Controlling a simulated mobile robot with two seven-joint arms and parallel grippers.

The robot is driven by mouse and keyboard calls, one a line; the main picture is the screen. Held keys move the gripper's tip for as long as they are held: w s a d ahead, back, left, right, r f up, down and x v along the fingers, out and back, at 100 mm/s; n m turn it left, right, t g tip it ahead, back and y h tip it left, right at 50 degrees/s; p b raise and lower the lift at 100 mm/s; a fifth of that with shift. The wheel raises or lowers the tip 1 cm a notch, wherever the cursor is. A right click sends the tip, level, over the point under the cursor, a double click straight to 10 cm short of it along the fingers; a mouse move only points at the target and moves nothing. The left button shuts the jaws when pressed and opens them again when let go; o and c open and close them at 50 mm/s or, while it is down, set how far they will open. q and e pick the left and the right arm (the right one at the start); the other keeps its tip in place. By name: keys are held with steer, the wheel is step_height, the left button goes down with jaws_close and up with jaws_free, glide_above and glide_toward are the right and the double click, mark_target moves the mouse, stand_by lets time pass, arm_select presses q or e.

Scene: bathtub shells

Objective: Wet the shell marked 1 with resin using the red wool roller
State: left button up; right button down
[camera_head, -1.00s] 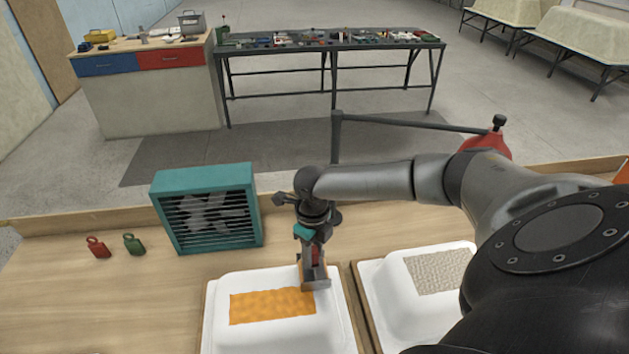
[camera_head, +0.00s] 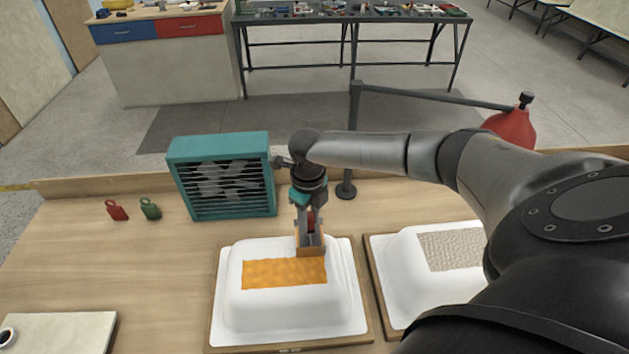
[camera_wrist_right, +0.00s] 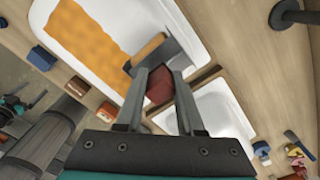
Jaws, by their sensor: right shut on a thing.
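A white shell (camera_head: 300,312) sits on a wooden board in the head view, with a wet-looking orange patch (camera_head: 283,273) on its top. A second white shell (camera_head: 420,290) to its right bears a dry-looking grey patch (camera_head: 448,250). I cannot read any marks on the shells. My right gripper (camera_head: 310,222) is shut on a red-handled tool (camera_wrist_right: 160,85) with a tan and grey head (camera_wrist_right: 148,50). I cannot tell if this head is a wool roller. It is at the patch's far right edge; contact is unclear. My left gripper is not in view.
A teal fan box (camera_head: 222,176) stands behind the shells. Red (camera_head: 116,210) and green (camera_head: 150,208) tags lie left of it. A pale board (camera_head: 60,333) with a dark cup (camera_head: 7,338) is at front left. A dark stand (camera_head: 346,189) rises behind my arm.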

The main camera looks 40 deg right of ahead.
steer(key=shift+w+a+f+b, duration=0.15)
steer(key=shift+w+a, duration=0.3)
steer(key=shift+a, duration=0.3)
steer(key=shift+w+a+r+b, duration=0.1)
steer(key=shift+w+a, duration=0.4)
steer(key=shift+a, duration=0.25)
steer(key=shift+w+a+f+b, duration=0.15)
steer(key=shift+w+a, duration=0.3)
steer(key=shift+a, duration=0.3)
steer(key=shift+w+a+b, duration=0.35)
steer(key=shift+w+a, duration=0.35)
steer(key=shift+a, duration=0.35)
steer(key=shift+w+a+b, duration=0.35)
steer(key=shift+w+a, duration=0.3)
steer(key=shift+a, duration=0.35)
steer(key=shift+w+a+r+b, duration=0.1)
steer(key=shift+w+a+b, duration=0.35)
steer(key=shift+a, duration=0.25)
steer(key=shift+w+a+b, duration=0.3)
steer(key=shift+w+a, duration=0.25)
steer(key=shift+a, duration=0.15)
steer(key=shift+w+a+b, duration=0.5)
steer(key=shift+a, duration=0.2)
steer(key=shift+w+a+b, duration=0.45)
steer(key=shift+w+a, duration=0.05)
steer(key=shift+a, duration=0.15)
steer(key=shift+r, duration=0.1)
steer(key=shift+r, duration=0.1)
